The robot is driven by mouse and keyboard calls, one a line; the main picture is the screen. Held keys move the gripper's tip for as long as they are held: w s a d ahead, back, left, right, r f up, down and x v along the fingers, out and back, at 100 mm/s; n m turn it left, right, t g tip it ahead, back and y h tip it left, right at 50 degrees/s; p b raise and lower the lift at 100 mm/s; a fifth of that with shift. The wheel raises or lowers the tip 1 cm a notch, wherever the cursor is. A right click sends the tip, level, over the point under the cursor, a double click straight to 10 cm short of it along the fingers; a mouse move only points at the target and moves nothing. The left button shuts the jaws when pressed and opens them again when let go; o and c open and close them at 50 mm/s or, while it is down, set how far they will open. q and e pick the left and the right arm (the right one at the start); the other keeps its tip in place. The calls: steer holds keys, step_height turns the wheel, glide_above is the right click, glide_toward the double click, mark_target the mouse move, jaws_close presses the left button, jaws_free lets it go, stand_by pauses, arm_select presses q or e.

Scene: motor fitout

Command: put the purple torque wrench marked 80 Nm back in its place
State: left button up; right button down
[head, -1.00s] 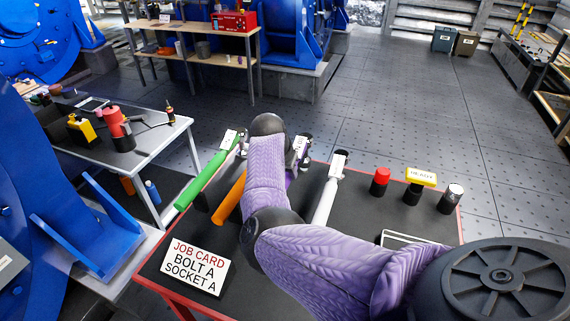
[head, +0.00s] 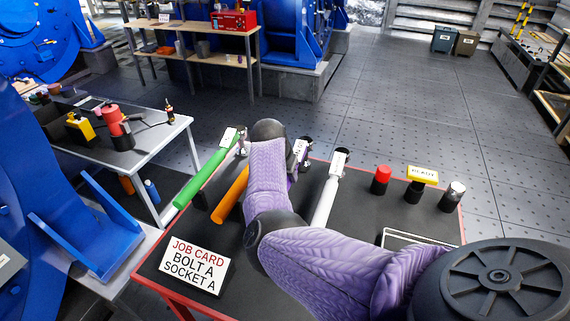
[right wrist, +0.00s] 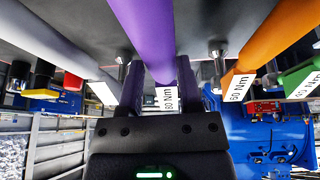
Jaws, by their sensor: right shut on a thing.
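The purple torque wrench (right wrist: 150,35) shows in the right wrist view, with a white 80 Nm label (right wrist: 167,98) near its end. My right gripper (right wrist: 163,95) is shut on it, one dark purple finger at each side of the label end. In the head view the wrench's label end (head: 300,150) shows just right of my purple right arm, which hides most of the wrench and the gripper. I cannot tell whether the wrench touches the table. My left gripper is not in view.
The red-edged dark table (head: 255,295) also carries a green wrench (head: 208,173), an orange wrench (head: 231,195), a pale grey wrench (head: 327,195) and a job card (head: 195,266). A red-topped cylinder (head: 381,180) and a yellow-topped one (head: 422,176) stand at the right.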

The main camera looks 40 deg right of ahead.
steer(key=shift+f+b, duration=0.3)
steer(key=shift+f, duration=0.3)
steer(key=shift+c, duration=1)
jaws_free()
steer(key=shift+a+r+p, duration=0.15)
steer(key=shift+r+p, duration=0.15)
steer(key=shift+r, duration=0.05)
steer(key=p+v, duration=0.4)
steer(key=v, duration=0.5)
steer(key=shift+r, duration=0.2)
steer(key=shift+a+f, duration=0.1)
steer(key=shift+f, duration=0.05)
